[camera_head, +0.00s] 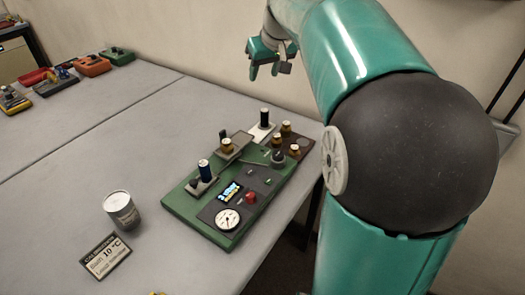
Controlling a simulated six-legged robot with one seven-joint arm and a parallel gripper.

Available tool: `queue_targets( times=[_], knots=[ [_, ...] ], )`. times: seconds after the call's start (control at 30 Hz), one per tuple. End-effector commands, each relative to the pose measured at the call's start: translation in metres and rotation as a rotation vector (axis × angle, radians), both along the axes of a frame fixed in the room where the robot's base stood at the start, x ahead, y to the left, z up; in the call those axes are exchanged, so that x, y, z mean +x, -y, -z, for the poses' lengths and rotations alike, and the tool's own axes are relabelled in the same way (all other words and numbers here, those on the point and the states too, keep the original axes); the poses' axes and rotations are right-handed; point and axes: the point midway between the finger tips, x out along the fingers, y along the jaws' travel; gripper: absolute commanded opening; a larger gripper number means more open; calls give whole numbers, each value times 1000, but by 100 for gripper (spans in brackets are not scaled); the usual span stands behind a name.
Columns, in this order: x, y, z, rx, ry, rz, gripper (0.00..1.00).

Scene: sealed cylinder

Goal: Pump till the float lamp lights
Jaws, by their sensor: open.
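A green panel (183,209) lies on the grey table, with several fittings on it. At its near end are a round white gauge (228,219), a red button or lamp (250,197) and a small lit display (230,191). I cannot tell which part is the pump or the float lamp, or whether any lamp is lit. My gripper (267,73) is open and empty, hanging above and beyond the panel, touching nothing.
Several devices (92,66) lie far left. The table between is clear.

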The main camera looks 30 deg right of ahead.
Motion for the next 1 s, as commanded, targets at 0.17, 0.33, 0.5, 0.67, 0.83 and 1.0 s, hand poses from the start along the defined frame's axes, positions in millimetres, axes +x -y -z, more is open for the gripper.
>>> queue_targets(
  times=[0.17,0.33,0.5,0.67,0.83,1.0],
  knots=[
    [0,0,0,0,0,0,37],
    [0,0,0,0,0,0,4],
    [0,0,0,0,0,0,0],
    [0,0,0,0,0,0,0],
    [0,0,0,0,0,0,0],
    [0,0,0,0,0,0,0]
  ],
)
